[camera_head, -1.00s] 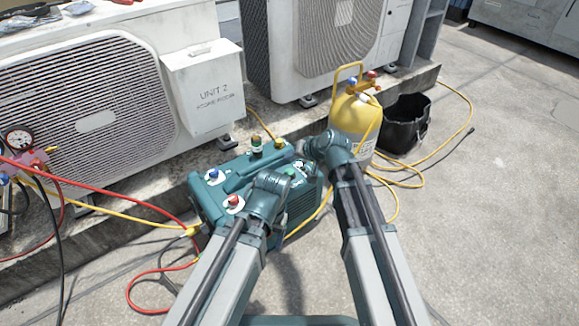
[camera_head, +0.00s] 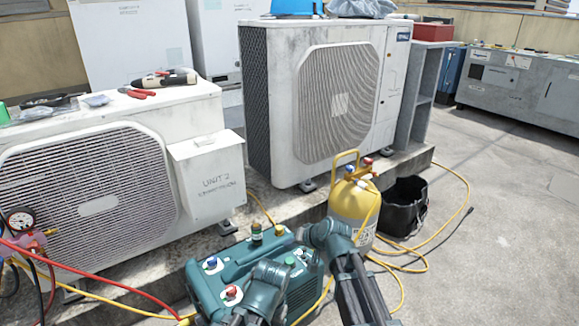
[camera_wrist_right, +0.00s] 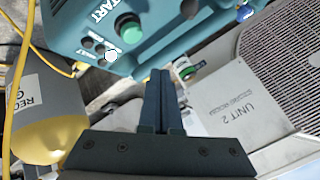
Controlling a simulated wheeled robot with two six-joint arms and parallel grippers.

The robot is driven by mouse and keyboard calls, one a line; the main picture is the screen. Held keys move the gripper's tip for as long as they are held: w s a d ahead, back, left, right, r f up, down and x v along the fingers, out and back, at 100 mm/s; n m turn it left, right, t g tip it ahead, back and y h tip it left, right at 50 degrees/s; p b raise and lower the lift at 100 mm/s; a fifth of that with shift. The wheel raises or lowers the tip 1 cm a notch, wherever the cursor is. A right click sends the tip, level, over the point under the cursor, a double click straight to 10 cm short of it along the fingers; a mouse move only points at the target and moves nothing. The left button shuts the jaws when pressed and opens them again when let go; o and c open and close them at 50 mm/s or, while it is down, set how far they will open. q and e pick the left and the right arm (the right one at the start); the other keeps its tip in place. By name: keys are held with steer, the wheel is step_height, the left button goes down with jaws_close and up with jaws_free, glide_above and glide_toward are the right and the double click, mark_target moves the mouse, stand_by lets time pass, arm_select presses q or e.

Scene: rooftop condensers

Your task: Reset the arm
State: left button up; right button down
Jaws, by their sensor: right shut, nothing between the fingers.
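My right gripper shows in the right wrist view (camera_wrist_right: 163,75), its two dark fingers together and empty. In that view the fingers lie in front of the teal machine (camera_wrist_right: 110,35) and a white box marked UNIT 2 (camera_wrist_right: 235,108). In the head view my right arm's teal wrist (camera_head: 330,238) is beside the teal recovery machine (camera_head: 235,268), in front of the yellow cylinder. Its fingers are hard to make out there. My left arm (camera_head: 265,285) reaches over the front of the machine. Its gripper fingers do not show.
The yellow cylinder (camera_head: 352,208) and a black bucket (camera_head: 404,207) stand right of the machine. Condensers (camera_head: 322,100) stand behind on a concrete ledge. Red and yellow hoses (camera_head: 418,262) cross the ground. A gauge set (camera_head: 22,222) is at left. Open ground lies at right.

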steer(key=s+d+r+n+g+h+p, duration=0.25)
steer(key=s+p, duration=0.25)
steer(key=s, duration=0.4)
steer(key=s+d+r+n+g+h+p, duration=0.1)
steer(key=s+d+r+g+h+p, duration=0.2)
steer(key=s+p, duration=0.45)
steer(key=s+d+r+n+g+h+p, duration=0.15)
steer(key=s+r+p, duration=0.3)
steer(key=s, duration=0.55)
step_height(320, 180, up, 36)
steer(key=w+a+p, duration=0.1)
steer(key=p, duration=3.4)
steer(key=shift+a+r+m, duration=0.2)
steer(key=shift+a+m, duration=0.05)
steer(key=shift+m, duration=0.05)
